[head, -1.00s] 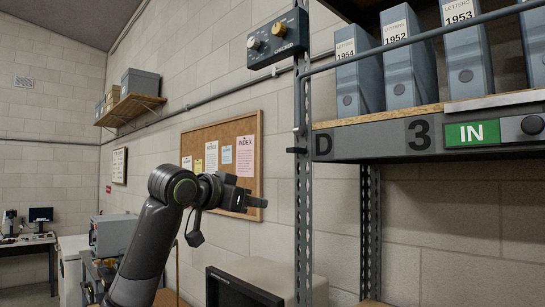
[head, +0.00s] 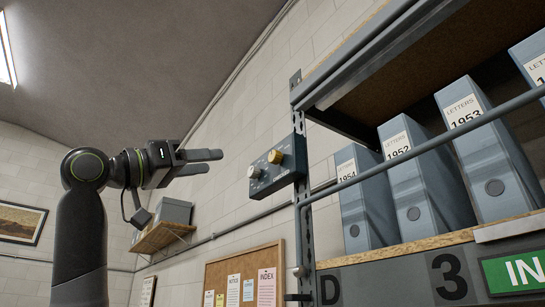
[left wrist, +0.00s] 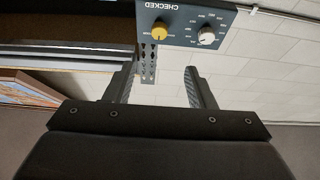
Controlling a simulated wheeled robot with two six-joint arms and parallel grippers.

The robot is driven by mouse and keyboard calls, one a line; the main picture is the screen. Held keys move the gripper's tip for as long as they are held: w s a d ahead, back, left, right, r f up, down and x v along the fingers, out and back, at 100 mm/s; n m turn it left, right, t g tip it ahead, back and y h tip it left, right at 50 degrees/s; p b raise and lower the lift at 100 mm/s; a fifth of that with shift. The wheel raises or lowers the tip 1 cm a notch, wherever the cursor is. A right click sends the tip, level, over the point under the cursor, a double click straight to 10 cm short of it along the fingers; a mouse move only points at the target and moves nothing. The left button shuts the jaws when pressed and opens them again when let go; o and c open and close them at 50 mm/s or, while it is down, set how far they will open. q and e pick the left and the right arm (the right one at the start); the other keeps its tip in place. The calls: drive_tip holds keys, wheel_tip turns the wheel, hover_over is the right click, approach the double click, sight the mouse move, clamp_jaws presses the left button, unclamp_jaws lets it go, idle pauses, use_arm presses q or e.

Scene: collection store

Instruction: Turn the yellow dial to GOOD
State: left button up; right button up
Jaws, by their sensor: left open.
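The yellow dial (head: 275,156) sits on a dark blue-grey control box (head: 284,181), fixed to the shelf upright. A white dial (head: 253,171) is beside it on the left. In the left wrist view the box appears upside down, marked CHECKED, with the yellow dial (left wrist: 159,31) left of the white dial (left wrist: 206,37). The dial markings are too small to read surely, so I cannot tell its setting. My left gripper (head: 213,161) is open and empty, left of the box and apart from it. In the left wrist view its fingers (left wrist: 160,85) stand apart below the box.
A metal rack (head: 305,225) with a rail (head: 420,118) and several blue-grey letter files (head: 412,200) stands on the right. A cork board (head: 235,272) hangs on the wall below the box. A wooden wall shelf (head: 163,238) is lower left. Open air lies between gripper and box.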

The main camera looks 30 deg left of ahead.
use_arm(q)
wheel_tip(320, 180, up, 2)
drive_tip(key=w+p, duration=0.2)
drive_tip(key=p, duration=0.3)
approach(271, 156)
drive_tip(key=x, duration=0.3)
drive_tip(key=p+x, duration=0.1)
drive_tip(key=x, duration=0.1)
drive_tip(key=shift+w+d+r, duration=0.2)
drive_tip(key=shift+w+r, duration=0.05)
drive_tip(key=shift+w, duration=0.05)
drive_tip(key=shift+w+r+p, duration=0.2)
drive_tip(key=shift+w+p, duration=0.1)
drive_tip(key=shift+p, duration=0.25)
drive_tip(key=shift+w+d+r, duration=0.2)
drive_tip(key=shift+w, duration=0.1)
drive_tip(key=shift+w+d+p, duration=0.1)
drive_tip(key=shift+w+p, duration=0.15)
drive_tip(key=shift+p, duration=0.15)
drive_tip(key=shift+w+d, duration=0.25)
drive_tip(key=shift+w, duration=0.2)
use_arm(e)
wheel_tip(271, 156, up, 8)
drive_tip(key=s, duration=0.2)
drive_tip(key=shift+s+a+r, duration=0.2)
drive_tip(key=shift+s+a, duration=0.15)
drive_tip(key=shift+a, duration=0.05)
